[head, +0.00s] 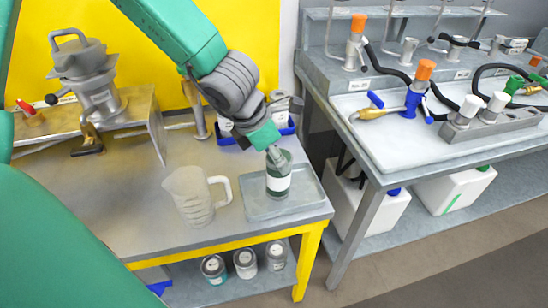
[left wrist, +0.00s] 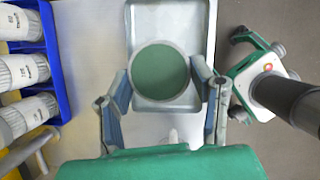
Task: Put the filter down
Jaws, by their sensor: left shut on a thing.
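The filter (head: 278,183) is a dark green upright cylinder with a white label band. My left gripper (head: 276,156) comes down from above and is shut on its upper part. In the left wrist view the filter's round green top (left wrist: 160,84) sits between the two fingers of the left gripper (left wrist: 160,90). A shallow grey metal tray (head: 258,211) lies under the filter on the table; it also shows in the left wrist view (left wrist: 171,14). I cannot tell whether the filter's base touches the tray.
A clear measuring jug (head: 188,196) stands just left of the tray. A blue bin (left wrist: 62,60) with several white canisters is behind the tray. A metal device (head: 95,85) stands at the back left. A bench with valves (head: 412,103) is at the right.

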